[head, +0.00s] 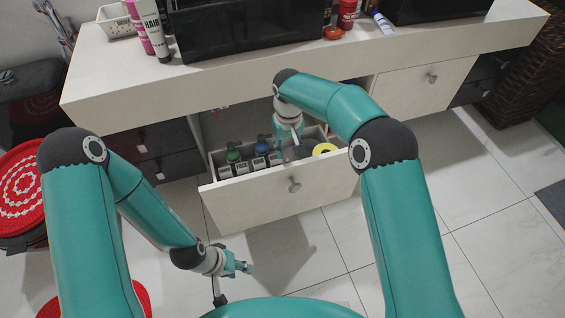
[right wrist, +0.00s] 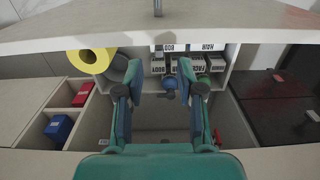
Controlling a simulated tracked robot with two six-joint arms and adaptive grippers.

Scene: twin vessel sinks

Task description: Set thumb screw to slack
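I cannot make out a thumb screw for certain in either view. My right gripper (head: 290,140) points down over the open drawer (head: 265,207) in the head view. In the right wrist view its two fingers (right wrist: 162,75) are apart, with a blue bottle top (right wrist: 170,83) showing between and beyond them; I see no contact. Labelled bottles stand in the drawer, one with a green top (head: 233,156) and one with a blue top (head: 261,149). My left gripper (head: 245,267) is low over the floor, away from the drawer; its fingers are too small to judge.
A yellow roll (head: 324,149) lies in the drawer and shows in the right wrist view (right wrist: 91,60). The drawer front has a knob (head: 294,185). The countertop (head: 225,83) overhangs behind, bearing tubes (head: 152,27) and a white basket (head: 117,20). A red-topped stool (head: 22,185) stands left. Floor ahead is clear.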

